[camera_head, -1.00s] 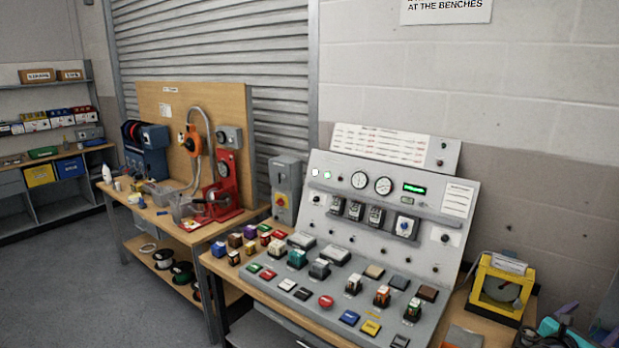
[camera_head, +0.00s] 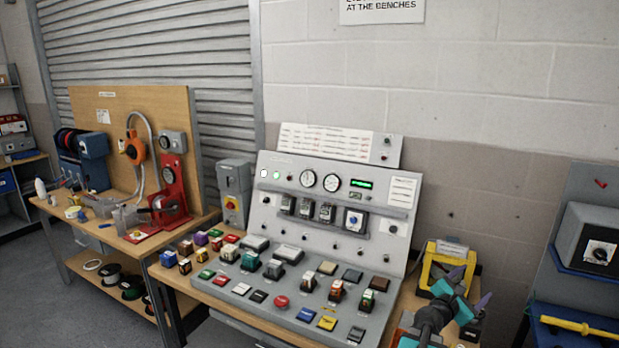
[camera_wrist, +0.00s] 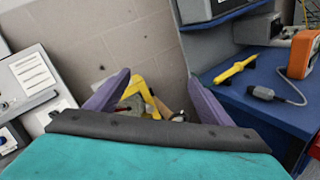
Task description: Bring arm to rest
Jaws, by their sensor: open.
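My gripper (camera_head: 476,283), teal with purple fingers, is at the lower right of the head view, in front of the yellow-framed device (camera_head: 440,262) at the bench's right end. In the wrist view my gripper (camera_wrist: 160,77) shows its two purple fingers spread apart, with nothing held between them. The yellow-framed device (camera_wrist: 140,92) shows beyond and between the fingers there, apart from them as far as I can tell. It is partly hidden by my arm in the head view.
The grey test panel (camera_head: 335,230) with meters and several coloured blocks stands left of my arm. A blue bench (camera_head: 590,290) with a grey box (camera_head: 588,238) is at the right.

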